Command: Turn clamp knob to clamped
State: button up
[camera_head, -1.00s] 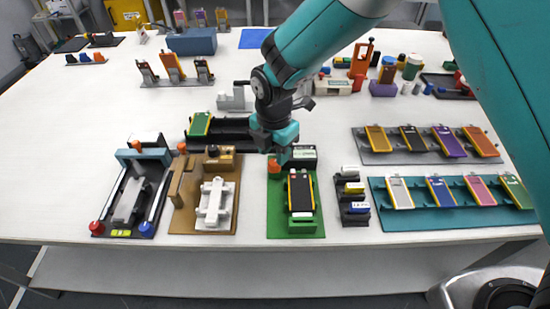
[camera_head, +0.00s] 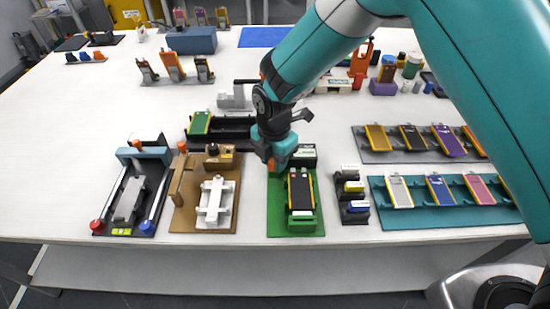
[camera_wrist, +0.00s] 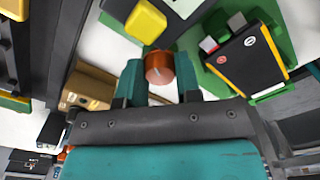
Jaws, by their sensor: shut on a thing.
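The clamp knob is an orange-brown round knob (camera_wrist: 159,68) with a pale line on its face. It sits between the two fingers of my gripper (camera_wrist: 158,80) in the wrist view, and the fingers are shut on it. In the head view my gripper (camera_head: 272,160) is at the back left corner of the green fixture (camera_head: 275,215), and the knob is mostly hidden there. A black pouch cell with yellow edges (camera_head: 301,192) lies on the green fixture. It also shows right of the knob in the wrist view (camera_wrist: 245,62).
A brown fixture with a white part (camera_head: 180,218) stands left of the green one. A small dark rack with several blocks (camera_head: 354,216) stands to the right. A yellow block (camera_wrist: 146,21) is close to the gripper. Teal and grey trays of cells fill the right side.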

jog(key=m, duration=0.3)
jog(key=shift+m, duration=2)
jog(key=o, duration=0.6)
notch_tip(320, 180, up, 18)
jog(key=shift+f+b, duration=0.2)
jog(key=shift+b, duration=0.3)
